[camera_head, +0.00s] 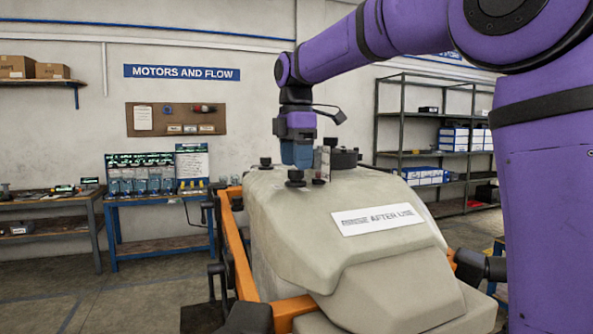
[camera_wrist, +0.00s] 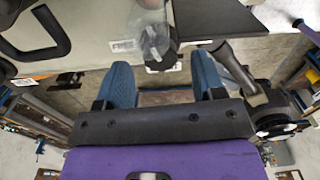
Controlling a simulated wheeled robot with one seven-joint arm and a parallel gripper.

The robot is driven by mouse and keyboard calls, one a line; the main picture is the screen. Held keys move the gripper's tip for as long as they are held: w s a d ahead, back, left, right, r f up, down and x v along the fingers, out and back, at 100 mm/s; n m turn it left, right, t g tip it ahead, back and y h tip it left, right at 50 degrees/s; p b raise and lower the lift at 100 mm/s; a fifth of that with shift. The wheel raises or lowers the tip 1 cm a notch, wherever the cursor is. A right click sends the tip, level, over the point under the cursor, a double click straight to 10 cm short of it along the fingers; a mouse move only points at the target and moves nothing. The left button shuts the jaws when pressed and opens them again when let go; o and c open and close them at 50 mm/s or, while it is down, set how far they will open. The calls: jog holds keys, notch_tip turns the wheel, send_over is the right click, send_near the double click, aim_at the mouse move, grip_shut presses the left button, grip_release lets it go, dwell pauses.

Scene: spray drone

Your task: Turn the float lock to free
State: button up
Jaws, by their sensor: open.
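The beige tank body (camera_head: 300,215) of the drone fills the middle of the head view. Several small black fittings stand on its top, among them a knob (camera_head: 296,177) just below my gripper (camera_head: 297,163). A clear upright part (camera_head: 322,163) stands beside it. In the wrist view a dark round knob (camera_wrist: 161,55) with a clear part (camera_wrist: 150,28) lies ahead, between the lines of the blue fingers of my gripper (camera_wrist: 163,75). The fingers are apart with nothing held. I cannot tell for sure which fitting is the float lock, nor its setting.
A black round cap (camera_head: 345,158) sits on the tank behind the clear part. A second black knob (camera_head: 265,163) is to the left. An orange frame (camera_head: 236,250) surrounds the tank. In the wrist view a dark panel (camera_wrist: 215,20) is at upper right and a black handle (camera_wrist: 45,40) at upper left.

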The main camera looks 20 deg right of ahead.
aim_at(296, 175)
jog(key=shift+f, duration=1.35)
jog(key=c, duration=0.9)
jog(key=shift+c, duration=0.2)
jog(key=shift+n, duration=2.9)
jog(key=o, duration=0.9)
